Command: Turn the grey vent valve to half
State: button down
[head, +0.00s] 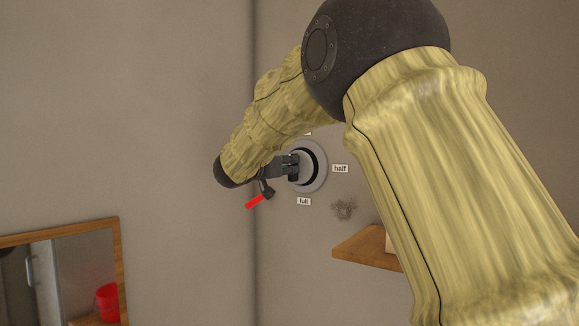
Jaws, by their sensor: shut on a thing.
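The grey vent valve (319,176) is a round grey disc with a dark ring, set on the wall near the middle of the head view. A "half" label (340,169) is on the wall to its right and a "full" label (304,201) is below it. Another label above it is mostly hidden by my arm. My gripper (291,167) reaches the valve from the left and is shut on its middle part. My gripper and arm hide the valve's left side, and I cannot tell which label the valve points to.
A wooden shelf (362,249) juts from the wall at lower right, partly behind my arm. A dark round patch (344,209) is on the wall above it. A wood-framed mirror or opening (60,232) is at lower left, with a red container (107,300) showing in it.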

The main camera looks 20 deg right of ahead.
jog(key=shift+f+b, duration=0.3)
jog(key=m+b, duration=1.1)
jog(key=b, duration=0.1)
jog(key=m+b, duration=0.6)
jog(key=shift+s+d+f+m+b, duration=0.25)
jog(key=shift+s+d+m+b, duration=0.05)
jog(key=shift+s+d+b, duration=0.1)
jog(key=shift+r, duration=0.2)
jog(key=c, duration=1.5)
grip_release()
jog(key=shift+w, duration=0.1)
jog(key=shift+o, duration=1.1)
jog(key=shift+w+f, duration=0.15)
jog(key=shift+w, duration=0.05)
jog(key=shift+s+a, duration=0.1)
jog(key=shift+s, duration=0.1)
